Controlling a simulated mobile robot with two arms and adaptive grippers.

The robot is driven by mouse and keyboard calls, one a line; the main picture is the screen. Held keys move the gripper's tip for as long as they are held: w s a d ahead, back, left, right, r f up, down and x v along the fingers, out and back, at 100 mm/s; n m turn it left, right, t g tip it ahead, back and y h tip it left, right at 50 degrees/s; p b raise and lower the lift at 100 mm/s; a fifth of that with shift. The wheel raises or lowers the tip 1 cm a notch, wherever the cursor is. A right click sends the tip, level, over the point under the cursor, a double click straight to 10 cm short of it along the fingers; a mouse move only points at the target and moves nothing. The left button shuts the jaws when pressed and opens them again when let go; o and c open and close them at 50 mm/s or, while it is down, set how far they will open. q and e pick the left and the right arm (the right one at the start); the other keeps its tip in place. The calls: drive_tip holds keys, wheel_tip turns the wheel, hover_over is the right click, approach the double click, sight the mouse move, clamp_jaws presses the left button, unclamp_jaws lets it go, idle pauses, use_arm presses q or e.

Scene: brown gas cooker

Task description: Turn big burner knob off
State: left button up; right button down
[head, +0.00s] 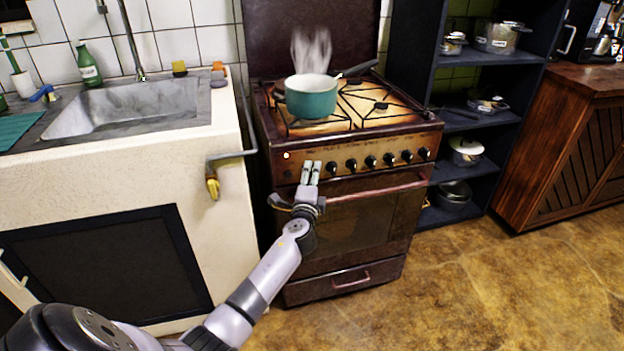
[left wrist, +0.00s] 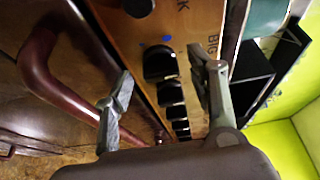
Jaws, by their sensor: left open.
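The brown gas cooker (head: 388,235) has a front panel with a row of black knobs. In the left wrist view a black knob (left wrist: 160,63) lies by the panel lettering "BIG", with a blue dot beside it and a white mark on its edge. My left gripper (head: 311,166) is in front of the panel's left part and hides some of it in the head view. Its fingers (left wrist: 165,100) are open, one on each side of the line to that knob. Contact with the knob cannot be told. My right gripper is not in view.
A steaming teal pot (head: 312,100) stands on the hob's left part. The red-brown oven handle (head: 378,192) runs below the knobs, near one finger in the left wrist view. A counter with a sink and a bent pipe (head: 232,156) is at left; a dark shelf (head: 468,125) at right.

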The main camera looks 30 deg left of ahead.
use_arm(q)
drive_tip(key=v, duration=1.2)
idle(0.4)
